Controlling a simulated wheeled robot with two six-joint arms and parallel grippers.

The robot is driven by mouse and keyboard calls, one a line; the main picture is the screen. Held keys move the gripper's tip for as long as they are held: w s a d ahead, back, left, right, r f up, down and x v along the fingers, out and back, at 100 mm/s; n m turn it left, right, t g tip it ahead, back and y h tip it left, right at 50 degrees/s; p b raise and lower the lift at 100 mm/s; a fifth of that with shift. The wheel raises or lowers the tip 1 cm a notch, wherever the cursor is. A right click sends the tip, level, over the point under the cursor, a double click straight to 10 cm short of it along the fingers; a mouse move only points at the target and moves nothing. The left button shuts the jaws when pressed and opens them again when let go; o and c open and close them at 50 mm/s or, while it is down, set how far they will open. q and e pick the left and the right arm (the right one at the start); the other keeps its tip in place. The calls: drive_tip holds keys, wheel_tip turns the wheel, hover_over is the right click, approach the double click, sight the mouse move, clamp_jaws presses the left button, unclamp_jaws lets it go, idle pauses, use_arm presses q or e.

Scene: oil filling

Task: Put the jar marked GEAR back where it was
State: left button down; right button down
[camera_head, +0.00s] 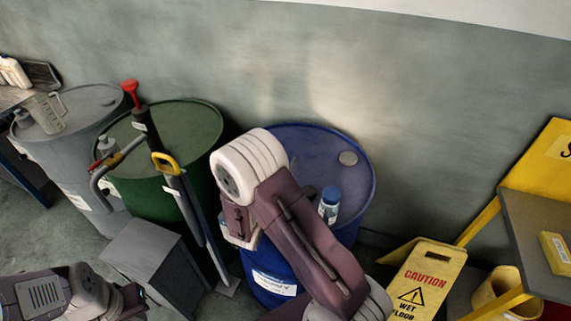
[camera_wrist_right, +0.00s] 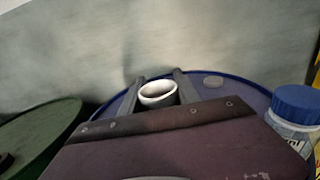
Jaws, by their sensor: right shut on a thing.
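In the right wrist view, a white-rimmed open jar (camera_wrist_right: 158,94) sits between the two fingers of my right gripper (camera_wrist_right: 157,84), which is shut on it. The blue drum's top lies behind and around it. Whether the jar touches the drum cannot be told, and no GEAR marking is readable. In the head view my right arm hides most of this gripper. A jar with a blue lid (camera_head: 328,205) stands on the blue drum (camera_head: 310,150); it also shows at the right of the wrist view (camera_wrist_right: 294,118). My left gripper (camera_head: 132,298) is low at the left, its jaws unclear.
A green drum (camera_head: 190,125) with a hand pump (camera_head: 140,120) and a grey drum (camera_head: 90,100) with a clear jug (camera_head: 48,112) stand left. A yellow caution sign (camera_head: 425,280) and a bucket (camera_head: 497,290) are at right. The wall is close behind the drums.

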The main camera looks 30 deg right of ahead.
wheel_tip(320, 180, down, 4)
idle(0.4)
drive_tip(key=shift+f+b, duration=0.2)
drive_tip(key=shift+b, duration=0.15)
drive_tip(key=c, duration=0.9)
unclamp_jaws()
drive_tip(key=shift+r, duration=0.15)
